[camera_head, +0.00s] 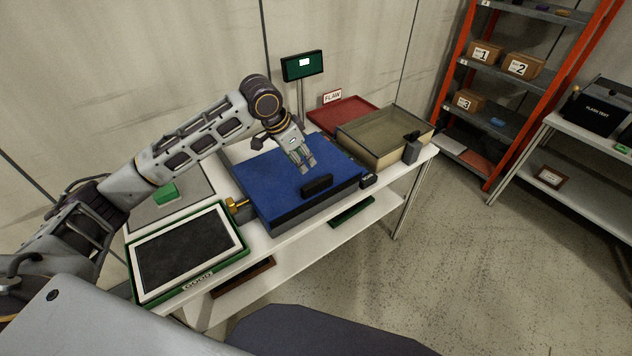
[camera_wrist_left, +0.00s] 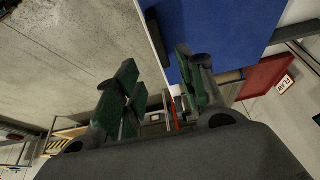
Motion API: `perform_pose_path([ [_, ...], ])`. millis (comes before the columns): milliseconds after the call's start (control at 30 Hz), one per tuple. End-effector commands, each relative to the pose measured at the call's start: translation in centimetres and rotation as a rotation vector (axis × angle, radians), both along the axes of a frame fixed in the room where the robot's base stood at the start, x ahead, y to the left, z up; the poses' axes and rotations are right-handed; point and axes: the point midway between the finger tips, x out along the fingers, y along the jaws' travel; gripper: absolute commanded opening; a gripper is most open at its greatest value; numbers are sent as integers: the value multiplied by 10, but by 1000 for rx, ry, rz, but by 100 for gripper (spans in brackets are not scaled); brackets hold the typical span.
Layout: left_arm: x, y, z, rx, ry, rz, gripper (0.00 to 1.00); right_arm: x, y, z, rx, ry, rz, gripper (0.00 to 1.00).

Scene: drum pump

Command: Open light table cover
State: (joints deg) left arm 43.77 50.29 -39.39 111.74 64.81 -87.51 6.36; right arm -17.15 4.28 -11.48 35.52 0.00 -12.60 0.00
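The light table cover (camera_head: 290,175) is a flat blue lid, lying closed on a grey box on the white table. A black handle (camera_head: 317,184) sits at its front edge. My left gripper (camera_head: 308,168) is over the cover, pointing down just behind the handle, with its fingers apart and nothing between them. Whether a fingertip touches the cover or handle is unclear. My right gripper is out of view.
An open beige bin (camera_head: 385,135) and a red tray (camera_head: 340,112) with a FLAW sign are right and behind. A small display (camera_head: 302,66) stands on a post behind.

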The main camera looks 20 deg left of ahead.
Motion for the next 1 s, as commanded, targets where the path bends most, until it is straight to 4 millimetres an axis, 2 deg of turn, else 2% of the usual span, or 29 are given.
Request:
perform_pose_path([
  [467, 1, -2, -6, -1, 2, -1, 39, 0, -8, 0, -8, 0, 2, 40],
  [667, 6, -6, -21, -1, 3, 0, 39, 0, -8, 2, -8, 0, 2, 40],
  [1000, 19, -16, -61, 0, 3, -1, 39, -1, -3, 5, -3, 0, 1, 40],
])
